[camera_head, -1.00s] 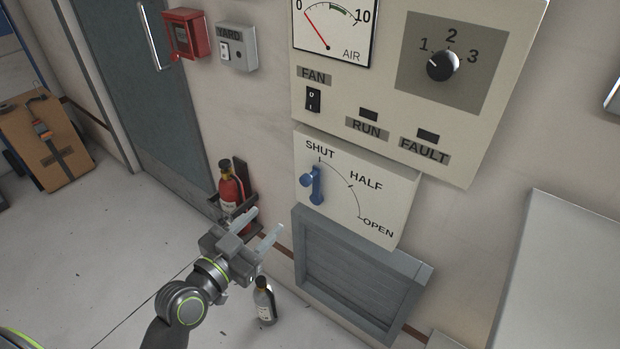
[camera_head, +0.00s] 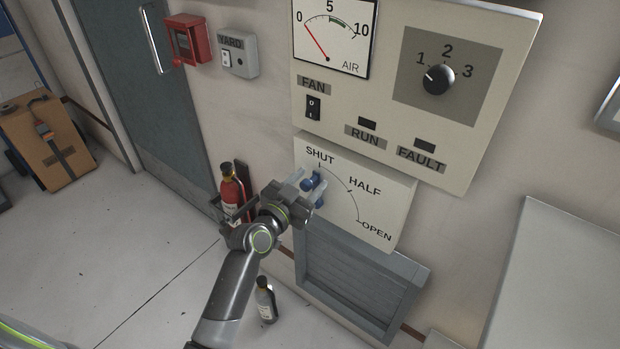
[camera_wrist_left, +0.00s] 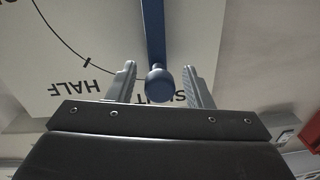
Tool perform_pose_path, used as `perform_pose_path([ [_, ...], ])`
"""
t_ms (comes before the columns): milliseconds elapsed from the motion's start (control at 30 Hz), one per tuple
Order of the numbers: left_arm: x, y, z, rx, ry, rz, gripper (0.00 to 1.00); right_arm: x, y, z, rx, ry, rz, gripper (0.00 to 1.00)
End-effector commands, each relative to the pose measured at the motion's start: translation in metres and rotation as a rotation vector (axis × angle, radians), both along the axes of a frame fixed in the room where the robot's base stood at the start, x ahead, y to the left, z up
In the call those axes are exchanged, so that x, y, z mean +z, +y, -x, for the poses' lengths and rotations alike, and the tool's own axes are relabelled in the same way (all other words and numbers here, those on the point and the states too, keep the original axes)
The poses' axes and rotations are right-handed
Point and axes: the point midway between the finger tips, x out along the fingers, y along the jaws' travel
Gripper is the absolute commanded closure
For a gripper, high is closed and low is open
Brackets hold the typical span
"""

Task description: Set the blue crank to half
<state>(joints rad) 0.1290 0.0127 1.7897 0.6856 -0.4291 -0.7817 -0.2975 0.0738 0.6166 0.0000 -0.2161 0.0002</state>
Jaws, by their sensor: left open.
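The blue crank (camera_head: 316,178) is on a cream dial plate (camera_head: 379,217) marked SHUT, HALF and OPEN. It points toward SHUT, and part of it is hidden by my gripper in the head view. My left gripper (camera_head: 308,184) is open at the crank, in front of the plate. In the left wrist view the crank's round knob (camera_wrist_left: 160,83) sits between the two open fingers (camera_wrist_left: 162,82), with a gap visible on both sides. The HALF mark (camera_wrist_left: 87,62) shows upside down there. My right gripper is not in view.
Above the plate is a panel with an air gauge (camera_head: 334,35), a fan switch (camera_head: 313,107) and a black selector knob (camera_head: 438,79). A grey louvred vent (camera_head: 350,281) is below.

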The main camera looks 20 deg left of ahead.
Motion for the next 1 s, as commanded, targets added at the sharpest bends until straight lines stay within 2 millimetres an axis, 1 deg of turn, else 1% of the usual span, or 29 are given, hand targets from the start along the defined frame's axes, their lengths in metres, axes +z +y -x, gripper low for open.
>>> perform_pose_path([
  [133,0.0002,-0.0025,-0.0077,0.000,0.000,0.000,0.54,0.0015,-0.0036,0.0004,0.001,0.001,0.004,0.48],
  [433,0.0001,-0.0028,-0.0089,0.000,0.000,0.000,0.54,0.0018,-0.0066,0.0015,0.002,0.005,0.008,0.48],
  [700,0.0001,-0.0027,-0.0087,0.000,0.000,0.000,0.89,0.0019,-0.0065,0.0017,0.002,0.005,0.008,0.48],
  [800,0.0001,-0.0027,-0.0087,0.000,0.000,0.000,1.00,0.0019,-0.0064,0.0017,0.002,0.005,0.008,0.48],
  [1000,0.0000,-0.0026,-0.0087,0.001,-0.002,-0.002,1.00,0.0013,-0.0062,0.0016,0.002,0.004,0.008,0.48],
])
